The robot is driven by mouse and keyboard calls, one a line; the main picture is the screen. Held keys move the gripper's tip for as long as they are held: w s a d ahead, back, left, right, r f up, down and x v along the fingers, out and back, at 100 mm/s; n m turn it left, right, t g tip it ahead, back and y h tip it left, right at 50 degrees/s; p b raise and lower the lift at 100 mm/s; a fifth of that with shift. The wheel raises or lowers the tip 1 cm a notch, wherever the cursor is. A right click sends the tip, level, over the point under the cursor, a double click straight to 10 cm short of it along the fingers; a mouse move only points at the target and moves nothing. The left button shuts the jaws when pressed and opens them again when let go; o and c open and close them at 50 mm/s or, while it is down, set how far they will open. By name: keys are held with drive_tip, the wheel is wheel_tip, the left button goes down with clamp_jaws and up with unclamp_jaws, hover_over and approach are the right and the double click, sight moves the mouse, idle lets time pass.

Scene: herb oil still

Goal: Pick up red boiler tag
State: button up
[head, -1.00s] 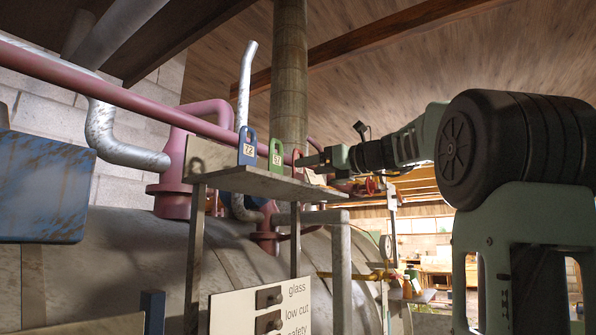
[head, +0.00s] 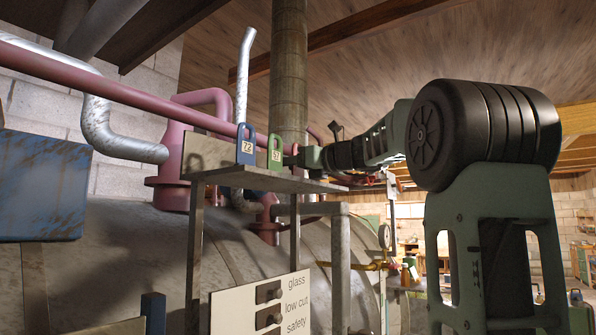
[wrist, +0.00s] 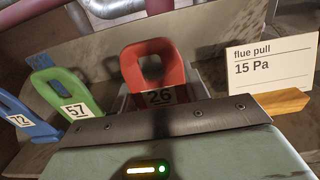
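The red boiler tag (wrist: 158,76), with a looped top and a label reading 26, stands upright on the shelf in the middle of the wrist view. The dark edge of my gripper (wrist: 165,120) covers its lower part, and its fingers do not show clearly. In the head view my gripper (head: 292,160) reaches in from the right at shelf height, just right of the green tag. Whether the fingers are open, or touch the tag, is hidden.
A green tag 57 (wrist: 67,98) and a blue tag 72 (wrist: 24,118) stand left of the red one. A "flue pull 15 Pa" card (wrist: 272,67) stands close on its right. The metal shelf (head: 262,181) has a back plate; a red pipe (head: 130,98) runs above.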

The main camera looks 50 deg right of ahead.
drive_tip(key=shift+c, duration=1.3)
drive_tip(key=shift+r, duration=0.15)
wheel_tip(320, 180, up, 10)
drive_tip(key=shift+f, duration=0.2)
drive_tip(key=shift+f+b, duration=3.05)
drive_tip(key=shift+f, duration=1.3)
drive_tip(key=shift+f, duration=0.55)
